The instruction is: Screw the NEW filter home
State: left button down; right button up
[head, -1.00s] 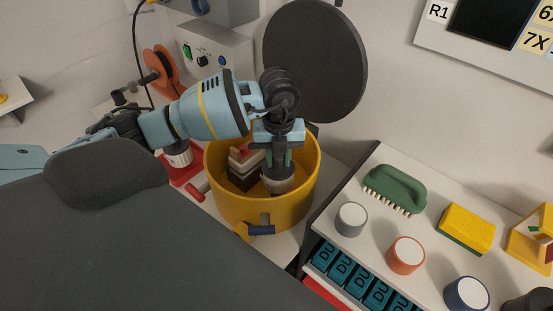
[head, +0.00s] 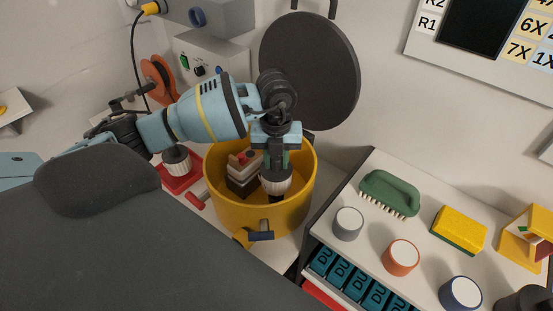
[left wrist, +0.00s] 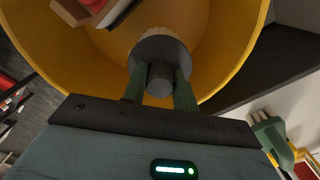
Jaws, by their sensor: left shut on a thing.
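My left gripper (head: 276,160) is shut on a pale ribbed filter (head: 276,184) with a dark end. It holds the filter upright over the yellow bucket (head: 222,212), near its front inner side. In the left wrist view the green fingers (left wrist: 160,85) close on the dark stub of the filter (left wrist: 160,47), with the bucket's wall (left wrist: 228,45) around it. A similar pale ribbed filter (head: 178,164) stands on a red base (head: 178,184) left of the bucket. I cannot tell by looks which one is new. The right gripper is out of view.
Dark and pale blocks (head: 242,182) lie in the bucket. The shelf at right carries a green brush (head: 390,192), a yellow sponge (head: 459,229) and round capped jars (head: 348,223). A control box (head: 205,62) is at the back.

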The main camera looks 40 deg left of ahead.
aim_at(276, 170)
pick_arm(q)
jog(key=shift+f+m, duration=0.6)
jog(key=shift+m, duration=0.2)
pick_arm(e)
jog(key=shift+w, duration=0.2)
pick_arm(q)
jog(key=shift+r, duration=0.1)
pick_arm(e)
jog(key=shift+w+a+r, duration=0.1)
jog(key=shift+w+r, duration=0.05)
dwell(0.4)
pick_arm(q)
jog(key=shift+p, duration=0.3)
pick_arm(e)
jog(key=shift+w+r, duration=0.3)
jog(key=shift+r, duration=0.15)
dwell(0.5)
pick_arm(q)
jog(key=shift+f+b, duration=0.45)
jog(key=shift+f, duration=1)
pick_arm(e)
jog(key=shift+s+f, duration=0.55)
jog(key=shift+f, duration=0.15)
pick_arm(q)
jog(key=c, duration=1)
grip_release()
